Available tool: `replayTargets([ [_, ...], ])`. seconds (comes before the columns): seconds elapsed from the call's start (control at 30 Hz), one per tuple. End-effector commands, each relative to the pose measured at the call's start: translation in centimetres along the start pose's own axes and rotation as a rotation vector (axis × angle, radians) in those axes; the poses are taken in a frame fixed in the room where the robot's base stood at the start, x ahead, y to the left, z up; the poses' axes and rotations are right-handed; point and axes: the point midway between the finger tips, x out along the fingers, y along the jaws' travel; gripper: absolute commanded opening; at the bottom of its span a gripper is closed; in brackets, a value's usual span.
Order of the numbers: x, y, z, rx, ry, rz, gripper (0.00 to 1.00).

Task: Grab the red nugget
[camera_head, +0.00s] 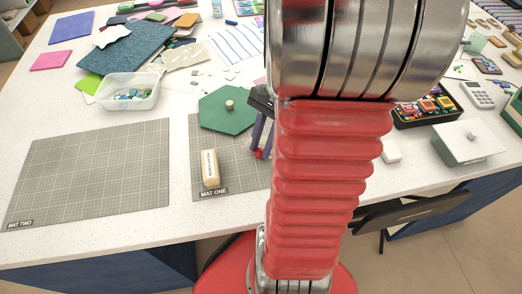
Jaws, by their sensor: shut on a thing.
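The red nugget (258,154) is a small red lump at the tips of my gripper's dark purple fingers, over the mat labelled MAT ONE (237,184). My gripper (259,151) points down and is shut on the nugget. My own red arm hides part of the gripper and the right part of the mat. I cannot tell whether the nugget touches the mat.
A cream block with dark lettering (209,168) stands on MAT ONE, left of the nugget. A green hexagonal board with a knob (225,115) lies behind. MAT TWO (90,170) is bare. A clear tub of glass pieces (128,104) stands behind it.

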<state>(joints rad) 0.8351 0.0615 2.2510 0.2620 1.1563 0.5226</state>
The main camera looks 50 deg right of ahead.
Motion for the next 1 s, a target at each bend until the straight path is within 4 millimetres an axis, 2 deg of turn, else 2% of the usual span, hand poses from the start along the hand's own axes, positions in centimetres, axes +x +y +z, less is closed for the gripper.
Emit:
replayTargets([
  [0.23,-0.1,0.0,0.0,0.000,0.000,0.000,0.03],
  [0.37,-0.8,0.0,0.3,-0.001,0.002,-0.001,0.03],
  [0.47,-1.9,-0.1,0.7,-0.001,0.003,-0.002,0.03],
  [0.8,-7.3,0.0,3.0,-0.001,0.003,-0.002,0.03],
  [1.0,-9.1,0.0,3.7,-0.001,0.001,-0.001,0.03],
])
